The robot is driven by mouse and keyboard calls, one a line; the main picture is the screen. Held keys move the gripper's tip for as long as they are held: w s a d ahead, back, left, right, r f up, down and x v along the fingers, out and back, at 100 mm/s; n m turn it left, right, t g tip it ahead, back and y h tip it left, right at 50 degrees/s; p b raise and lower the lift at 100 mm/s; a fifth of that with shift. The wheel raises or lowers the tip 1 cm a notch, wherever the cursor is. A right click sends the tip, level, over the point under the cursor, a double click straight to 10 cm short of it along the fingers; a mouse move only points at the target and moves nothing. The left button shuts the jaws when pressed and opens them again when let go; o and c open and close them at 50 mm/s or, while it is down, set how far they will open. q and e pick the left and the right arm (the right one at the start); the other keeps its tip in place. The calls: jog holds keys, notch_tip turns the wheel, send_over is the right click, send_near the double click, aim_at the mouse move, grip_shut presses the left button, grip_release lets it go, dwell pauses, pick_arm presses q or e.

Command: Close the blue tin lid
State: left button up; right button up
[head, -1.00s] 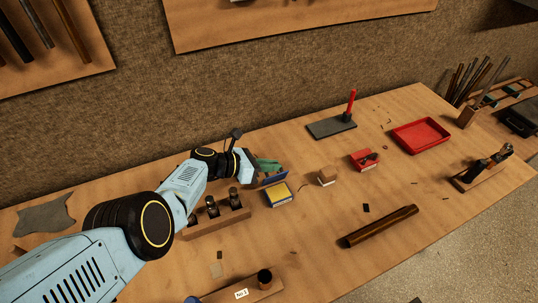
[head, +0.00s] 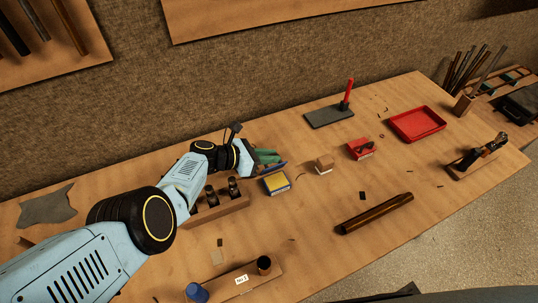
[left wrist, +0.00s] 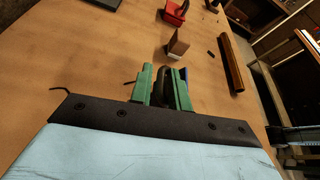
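The blue tin (head: 277,184) stands on the bench in the head view, with a yellow top face and a pale front side. A blue panel that looks like its raised lid (head: 272,168) shows at its back edge, partly hidden by my left gripper. My left gripper (head: 270,157) has green fingers and is low behind the tin, close to the blue panel; I cannot tell if they touch. In the left wrist view the fingers (left wrist: 164,78) are apart, with a dark shape between them and a bit of blue beside the right finger. My right gripper is not in view.
A wooden block (head: 324,165) and a red box (head: 360,149) stand right of the tin. A rack with dark cylinders (head: 222,203) is left of it, under my left arm. A brown rod (head: 375,214) lies nearer the front. The red tray (head: 417,124) is far right.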

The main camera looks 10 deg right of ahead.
pick_arm(q)
jog(key=shift+r, duration=0.1)
jog(key=shift+a+r+p, duration=0.3)
jog(key=shift+a+p, duration=0.15)
jog(key=shift+p, duration=0.2)
jog(key=p+v, duration=0.7)
jog(key=v, duration=0.5)
jog(key=shift+s+a+f, duration=0.1)
jog(key=shift+s+a, duration=0.05)
